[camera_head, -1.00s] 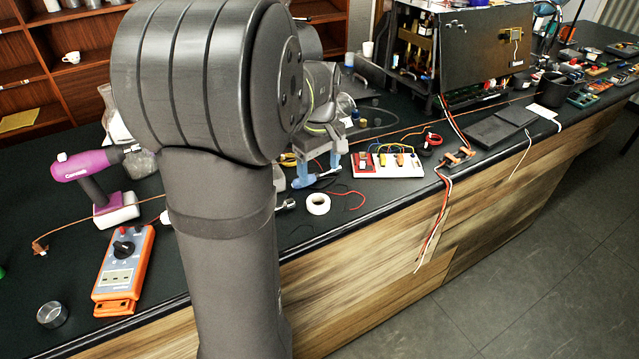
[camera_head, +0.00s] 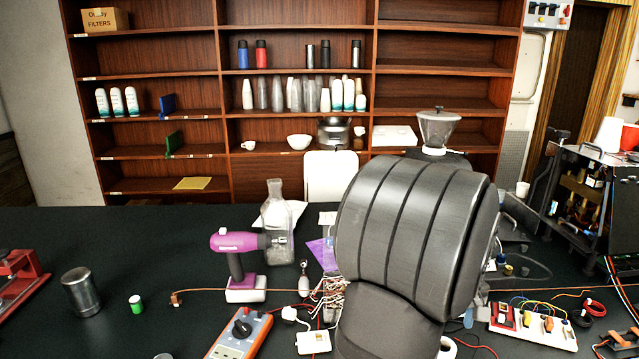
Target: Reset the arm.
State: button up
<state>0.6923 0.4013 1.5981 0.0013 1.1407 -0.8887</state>
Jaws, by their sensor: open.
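My arm (camera_head: 415,235) fills the lower right middle of the head view, with a large grey joint housing above a thick grey link. My gripper is hidden behind it, so its fingers and anything between them do not show. The black worktop (camera_head: 130,235) spreads behind and to the left of the arm.
A purple drill (camera_head: 240,243), a clear bottle (camera_head: 277,225), an orange multimeter (camera_head: 240,335) and a metal cup (camera_head: 81,291) stand left of my arm. A connector board (camera_head: 535,325) with wires lies right. A wooden shelf (camera_head: 297,178) stands behind.

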notch_tip(320, 180, down, 7)
jog(key=shift+r, duration=2.25)
